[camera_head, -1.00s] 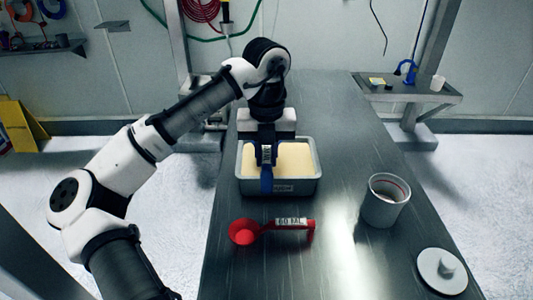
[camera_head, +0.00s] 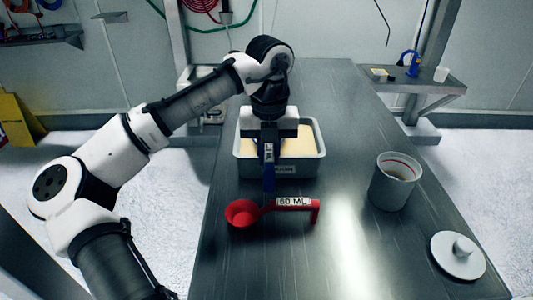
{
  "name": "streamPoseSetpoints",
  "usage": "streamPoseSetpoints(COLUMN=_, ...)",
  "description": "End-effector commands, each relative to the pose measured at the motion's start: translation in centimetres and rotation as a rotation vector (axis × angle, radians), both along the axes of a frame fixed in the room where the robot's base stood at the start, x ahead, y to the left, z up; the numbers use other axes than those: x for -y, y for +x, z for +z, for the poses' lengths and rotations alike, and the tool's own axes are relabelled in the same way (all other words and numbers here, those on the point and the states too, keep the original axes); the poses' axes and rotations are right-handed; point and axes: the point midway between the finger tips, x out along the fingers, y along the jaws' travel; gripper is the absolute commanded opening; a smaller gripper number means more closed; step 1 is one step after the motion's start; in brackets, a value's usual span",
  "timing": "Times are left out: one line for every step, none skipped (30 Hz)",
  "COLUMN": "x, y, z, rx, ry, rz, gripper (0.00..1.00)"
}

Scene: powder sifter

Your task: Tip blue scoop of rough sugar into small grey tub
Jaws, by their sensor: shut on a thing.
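My gripper (camera_head: 269,140) is shut on the blue scoop (camera_head: 269,172), at the front part of the grey bin (camera_head: 281,171) of pale rough sugar. The scoop's blue handle hangs down in front of the bin's front wall in the picture. Its bowl is hidden, so I cannot tell whether it holds sugar. The small grey tub (camera_head: 390,190) stands open to the right, with a red line inside its rim and a little pale material visible inside. The gripper is well apart from the tub.
A red scoop (camera_head: 240,213) marked 60 ML lies on the steel table (camera_head: 345,245) in front of the bin. A round white lid (camera_head: 457,262) with a knob lies at the front right. The table between bin and tub is clear.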

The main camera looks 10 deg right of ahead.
Motion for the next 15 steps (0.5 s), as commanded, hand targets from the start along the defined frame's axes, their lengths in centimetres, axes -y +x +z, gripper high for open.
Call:
streamPoseSetpoints(x=0.4, y=-0.1, z=0.0, rx=0.002, ry=0.002, rz=-0.002, gripper=0.0)
streamPoseSetpoints(x=0.6, y=-0.1, z=0.0, rx=0.001, ry=0.002, rz=-0.002, gripper=0.0)
streamPoseSetpoints(x=0.9, y=-0.2, z=0.0, rx=0.0, ry=0.002, rz=-0.002, gripper=0.0)
streamPoseSetpoints(x=1.1, y=-0.2, z=0.0, rx=0.001, ry=0.002, rz=-0.002, gripper=0.0)
streamPoseSetpoints(x=1.3, y=-0.3, z=0.0, rx=0.002, ry=0.003, rz=-0.002, gripper=0.0)
streamPoseSetpoints(x=1.6, y=-0.3, z=0.0, rx=0.002, ry=0.002, rz=-0.001, gripper=0.0)
streamPoseSetpoints(x=1.8, y=-0.4, z=0.0, rx=0.002, ry=0.001, rz=-0.001, gripper=0.0)
streamPoseSetpoints(x=2.0, y=-0.4, z=0.0, rx=0.002, ry=0.001, rz=-0.001, gripper=0.0)
streamPoseSetpoints(x=2.3, y=-0.5, z=0.0, rx=0.001, ry=0.001, rz=-0.001, gripper=0.0)
streamPoseSetpoints(x=2.5, y=-0.5, z=0.0, rx=0.002, ry=0.002, rz=-0.001, gripper=0.0)
streamPoseSetpoints(x=2.7, y=-0.5, z=0.0, rx=0.002, ry=0.002, rz=-0.001, gripper=0.0)
streamPoseSetpoints(x=3.0, y=-0.6, z=0.0, rx=0.002, ry=0.002, rz=-0.001, gripper=0.0)
streamPoseSetpoints(x=3.2, y=-0.6, z=0.0, rx=0.002, ry=0.002, rz=-0.001, gripper=0.0)
streamPoseSetpoints(x=3.4, y=-0.7, z=0.0, rx=0.002, ry=0.002, rz=-0.001, gripper=0.0)
streamPoseSetpoints(x=3.7, y=-0.8, z=0.0, rx=0.002, ry=0.001, rz=-0.002, gripper=0.0)
